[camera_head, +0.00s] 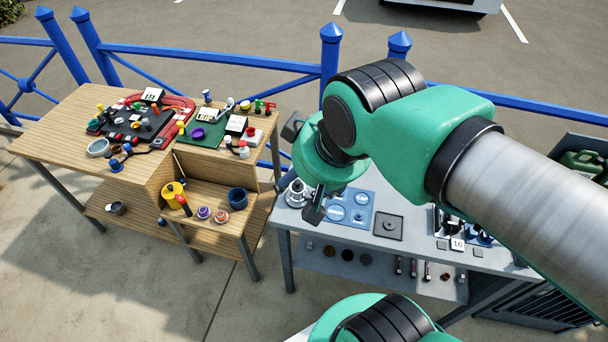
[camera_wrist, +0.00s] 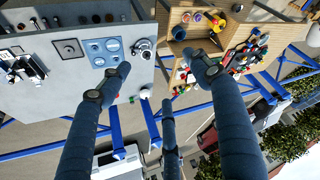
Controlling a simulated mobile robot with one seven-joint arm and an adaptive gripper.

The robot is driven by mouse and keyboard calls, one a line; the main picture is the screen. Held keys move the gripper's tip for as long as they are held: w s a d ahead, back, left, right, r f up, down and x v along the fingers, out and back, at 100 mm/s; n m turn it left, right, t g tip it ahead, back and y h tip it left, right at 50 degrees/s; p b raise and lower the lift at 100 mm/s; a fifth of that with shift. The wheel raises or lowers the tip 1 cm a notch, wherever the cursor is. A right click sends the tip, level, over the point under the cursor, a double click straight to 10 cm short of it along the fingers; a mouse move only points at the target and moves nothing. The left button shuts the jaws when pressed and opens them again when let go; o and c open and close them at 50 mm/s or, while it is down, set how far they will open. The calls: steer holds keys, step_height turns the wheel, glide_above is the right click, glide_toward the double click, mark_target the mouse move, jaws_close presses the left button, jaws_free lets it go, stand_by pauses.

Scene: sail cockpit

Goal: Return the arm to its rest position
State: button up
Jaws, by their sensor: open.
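My green and grey arm (camera_head: 410,130) reaches in from the right of the head view, bent at a joint above the grey table. My gripper (camera_head: 298,172) hangs near that table's left end, partly hidden by the arm's last joint. In the wrist view its dark blue fingers are spread wide and my gripper (camera_wrist: 160,78) shows nothing between the fingertips. It is open and empty, apart from the objects on both tables.
The grey table (camera_head: 415,225) holds a blue panel with round dials (camera_head: 350,208) and a dark square plate (camera_head: 388,228). A wooden table (camera_head: 55,140) at left carries many small coloured parts. A blue railing (camera_head: 220,58) runs behind. A green canister (camera_head: 580,162) stands far right.

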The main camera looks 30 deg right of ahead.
steer(key=shift+f+b, duration=0.65)
steer(key=shift+o, duration=0.5)
